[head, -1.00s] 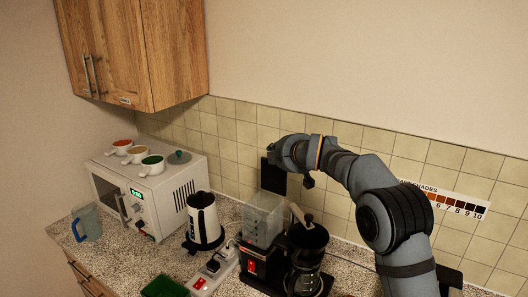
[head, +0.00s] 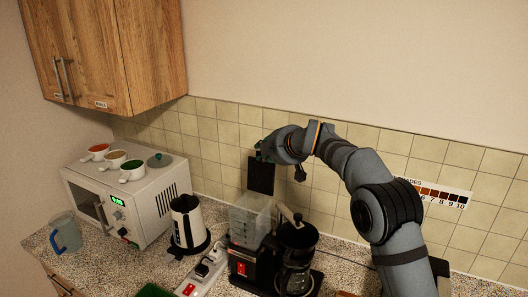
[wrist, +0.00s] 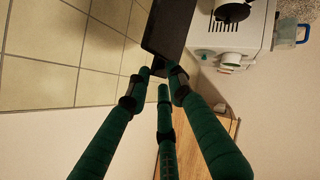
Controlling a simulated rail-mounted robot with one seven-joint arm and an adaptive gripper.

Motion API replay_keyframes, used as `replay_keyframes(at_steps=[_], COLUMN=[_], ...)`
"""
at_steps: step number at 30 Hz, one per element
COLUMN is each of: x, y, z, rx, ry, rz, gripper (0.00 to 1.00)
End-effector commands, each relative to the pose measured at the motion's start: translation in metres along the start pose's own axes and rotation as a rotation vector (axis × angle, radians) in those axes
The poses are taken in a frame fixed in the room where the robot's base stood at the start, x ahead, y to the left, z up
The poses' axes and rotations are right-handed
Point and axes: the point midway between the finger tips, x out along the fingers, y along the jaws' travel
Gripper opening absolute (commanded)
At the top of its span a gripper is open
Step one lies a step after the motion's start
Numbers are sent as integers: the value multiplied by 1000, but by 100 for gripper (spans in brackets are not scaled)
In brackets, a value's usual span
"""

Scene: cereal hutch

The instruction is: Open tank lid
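The clear water tank (head: 250,222) stands on top of the black coffee maker (head: 242,262) on the counter. Its lid, a flat black panel (head: 261,176), stands upright above the tank's back side, near the tiled wall. My gripper (head: 263,153) is at the lid's top edge. In the wrist view, the lid (wrist: 170,22) is dark and reaches down to the green fingers (wrist: 160,77). The fingertips are a little apart, close to the lid's edge; whether they grip it is unclear.
A glass carafe (head: 296,268) is in the coffee maker. A kettle (head: 187,222), a power strip (head: 203,272) and a microwave (head: 147,205) with cups on top are to the left. The tiled wall (head: 310,195) is close behind my arm.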

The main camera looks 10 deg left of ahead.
Motion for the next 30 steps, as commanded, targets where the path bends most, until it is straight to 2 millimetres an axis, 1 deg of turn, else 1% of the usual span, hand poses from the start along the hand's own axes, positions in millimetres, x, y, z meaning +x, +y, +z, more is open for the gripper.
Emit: replay_keyframes(at_steps=[1,4,13,16,20,27,30], x=[3,3,0,-7,-27,-79,-96], y=[-6,-6,-3,-2,-1,-1,-2], z=[3,3,2,2,2,2,2], rx=[4,4,2,2,3,3,3], ry=[-6,-6,-3,-3,-3,-3,-3], rz=[-13,-13,-7,-5,-5,-6,-6], gripper=[25,30,30,30,30,30,30])
